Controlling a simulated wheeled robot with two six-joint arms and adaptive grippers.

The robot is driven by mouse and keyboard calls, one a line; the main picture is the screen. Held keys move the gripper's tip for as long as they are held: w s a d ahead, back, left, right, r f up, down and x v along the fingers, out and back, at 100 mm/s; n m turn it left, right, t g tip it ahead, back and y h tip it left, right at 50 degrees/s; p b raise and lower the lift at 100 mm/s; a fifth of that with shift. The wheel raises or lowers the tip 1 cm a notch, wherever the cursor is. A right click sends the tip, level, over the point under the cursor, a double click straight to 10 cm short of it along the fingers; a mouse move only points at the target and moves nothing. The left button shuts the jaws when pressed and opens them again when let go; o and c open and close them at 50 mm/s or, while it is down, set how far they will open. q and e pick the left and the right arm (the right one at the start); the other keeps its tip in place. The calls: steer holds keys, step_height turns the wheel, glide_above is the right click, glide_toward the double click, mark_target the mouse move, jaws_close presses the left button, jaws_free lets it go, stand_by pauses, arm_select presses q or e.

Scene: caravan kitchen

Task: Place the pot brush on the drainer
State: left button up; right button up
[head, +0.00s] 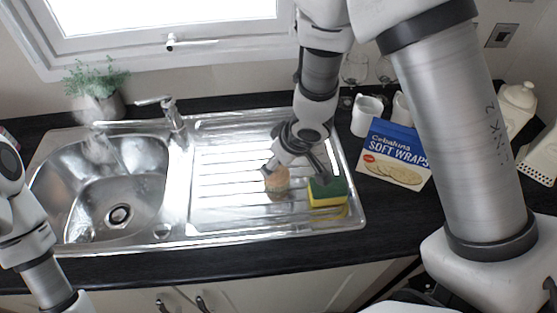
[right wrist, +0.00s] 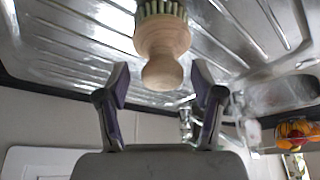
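The pot brush (head: 277,180) is on the ribbed metal drainer (head: 225,205), with its pale wooden top showing in the head view. In the right wrist view the brush (right wrist: 162,45) shows its rounded wooden knob towards my gripper and its green bristles towards the drainer. My right gripper (head: 297,170) is above the drainer close to the brush. Its fingers are spread (right wrist: 160,85), with the knob in line with the gap between them and no finger seen touching it. My left arm shows at the left edge, but its gripper is out of view.
A green and yellow sponge (head: 327,192) is on the drainer just right of the brush. The sink bowl (head: 85,190) and tap (head: 172,118) are left. A soft wraps box (head: 393,155) and white mugs (head: 366,115) stand right. The drainer's left part is clear.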

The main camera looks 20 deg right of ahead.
steer(key=shift+r, duration=0.4)
steer(key=p+v, duration=0.5)
steer(key=v, duration=0.7)
steer(key=shift+p, duration=0.35)
steer(key=shift+f, duration=0.1)
